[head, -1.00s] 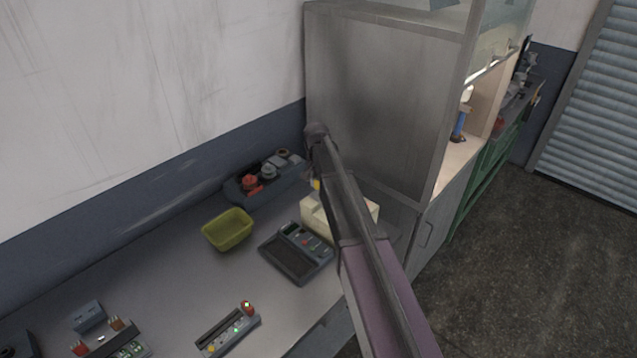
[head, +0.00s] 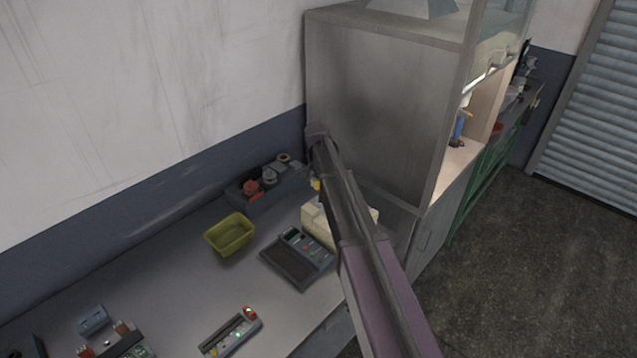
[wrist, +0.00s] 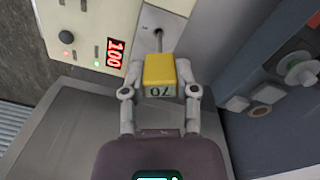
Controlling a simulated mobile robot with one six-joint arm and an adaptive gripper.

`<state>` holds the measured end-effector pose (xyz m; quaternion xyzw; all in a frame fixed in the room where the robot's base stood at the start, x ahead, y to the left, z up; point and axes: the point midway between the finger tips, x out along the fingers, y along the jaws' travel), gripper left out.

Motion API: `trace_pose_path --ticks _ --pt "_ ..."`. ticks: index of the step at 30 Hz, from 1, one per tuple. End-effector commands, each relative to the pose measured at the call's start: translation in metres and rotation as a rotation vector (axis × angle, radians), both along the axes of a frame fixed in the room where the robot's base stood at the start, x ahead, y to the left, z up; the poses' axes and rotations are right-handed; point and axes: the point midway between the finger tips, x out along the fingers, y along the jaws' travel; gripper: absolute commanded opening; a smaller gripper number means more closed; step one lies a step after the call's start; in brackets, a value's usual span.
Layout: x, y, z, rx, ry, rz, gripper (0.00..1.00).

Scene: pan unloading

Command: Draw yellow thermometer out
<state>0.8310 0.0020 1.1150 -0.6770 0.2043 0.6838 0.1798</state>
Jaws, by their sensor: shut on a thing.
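Whether the stem's tip is still inside the box is hard to tell. My gripper (wrist: 160,90) is shut on the yellow head, one finger on each side. In the head view my arm covers most of the gripper; a bit of yellow (head: 316,184) shows beside it above the cream box (head: 318,222).
A dark device with a keypad (head: 297,259) stands in front of the cream box. A yellow-green basket (head: 230,235) is to the left. A dark unit with knobs (head: 268,183) stands behind, near the wall. A large grey cabinet (head: 375,110) rises close to the right.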

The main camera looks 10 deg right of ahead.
Motion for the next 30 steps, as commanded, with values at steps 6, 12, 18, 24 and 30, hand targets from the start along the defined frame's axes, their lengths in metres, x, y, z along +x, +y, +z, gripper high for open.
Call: trace_pose_path --ticks 6,12,18,24,30 --pt "0.0 0.0 0.008 0.0 0.0 0.0 0.0" --pt "0.0 0.0 0.013 0.0 0.0 0.0 0.0" --pt "0.0 0.001 0.019 0.0 0.0 0.0 0.0" --pt "0.001 0.001 0.025 0.0 0.0 0.0 0.0" --pt "0.001 0.001 0.028 0.0 0.0 0.0 0.0"
